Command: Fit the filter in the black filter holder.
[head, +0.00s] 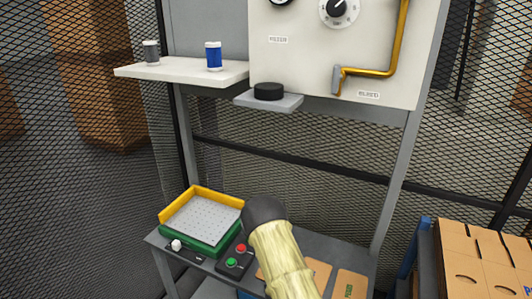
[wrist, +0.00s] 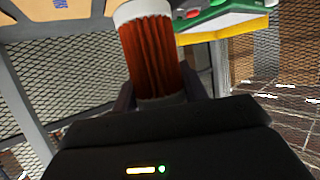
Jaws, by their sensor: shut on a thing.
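The black filter holder (head: 269,91) is a low round black piece on a small grey bracket under the front panel in the head view. Nothing stands on it. In the wrist view my gripper (wrist: 160,95) is shut on an orange-red pleated filter (wrist: 150,52) with white ends. One end of the filter lies between the fingers and the other points away from the gripper. In the head view the gripper and the held filter cannot be made out; only my arm shows, low in the middle, well below the holder.
A white shelf (head: 180,69) left of the holder carries a blue filter (head: 213,56) and a grey one (head: 150,51). A brass pipe (head: 402,40) runs down the panel to the right. Below are a yellow-rimmed tray (head: 214,194) and a button box (head: 234,261). Cartons (head: 485,262) stand lower right.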

